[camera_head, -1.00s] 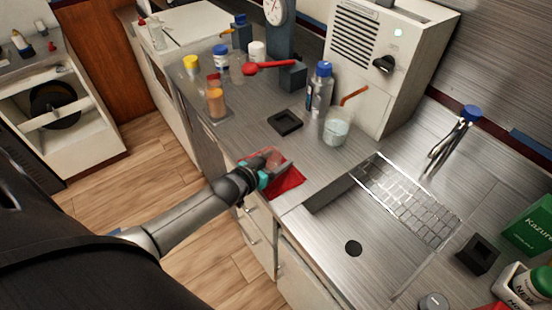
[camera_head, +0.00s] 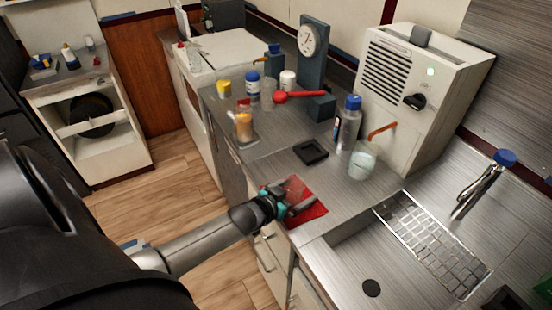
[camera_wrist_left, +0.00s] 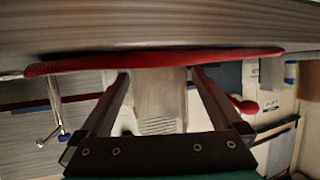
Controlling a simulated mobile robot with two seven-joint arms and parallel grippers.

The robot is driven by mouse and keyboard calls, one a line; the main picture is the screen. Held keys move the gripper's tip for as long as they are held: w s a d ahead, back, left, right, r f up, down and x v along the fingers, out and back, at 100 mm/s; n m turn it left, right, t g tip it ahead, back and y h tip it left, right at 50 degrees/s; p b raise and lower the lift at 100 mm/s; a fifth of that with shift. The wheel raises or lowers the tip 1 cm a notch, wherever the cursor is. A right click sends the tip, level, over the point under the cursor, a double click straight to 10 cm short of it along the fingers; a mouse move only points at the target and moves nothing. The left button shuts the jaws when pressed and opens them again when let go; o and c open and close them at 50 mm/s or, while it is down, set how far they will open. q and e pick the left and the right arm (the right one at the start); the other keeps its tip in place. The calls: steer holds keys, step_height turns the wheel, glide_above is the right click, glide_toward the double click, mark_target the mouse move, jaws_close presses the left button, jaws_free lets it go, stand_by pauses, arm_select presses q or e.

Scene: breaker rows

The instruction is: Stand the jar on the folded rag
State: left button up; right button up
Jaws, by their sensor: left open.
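The red folded rag (camera_head: 311,214) lies flat on the steel counter near its front edge. It is a red strip across the top of the left wrist view (camera_wrist_left: 85,64). The jar (camera_head: 295,185) is clear and faint, with red showing through it. It appears upright on the rag; in the left wrist view the see-through jar (camera_wrist_left: 157,98) meets the red strip between the fingers. My left gripper (camera_head: 298,197) is open low over the rag, with a finger on either side of the jar. Its fingers also show in the left wrist view (camera_wrist_left: 160,78). My right gripper is not in view.
A black square tray (camera_head: 310,152) lies behind the rag. A glass cup (camera_head: 362,165) and a clear blue-capped bottle (camera_head: 348,124) stand to the right, by a white machine (camera_head: 425,90). The sink (camera_head: 350,260) is at front right. Several bottles stand further back.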

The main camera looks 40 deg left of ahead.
arm_select(q)
steer(key=p+v, duration=0.2)
steer(key=v, duration=1.2)
steer(key=shift+p, duration=0.4)
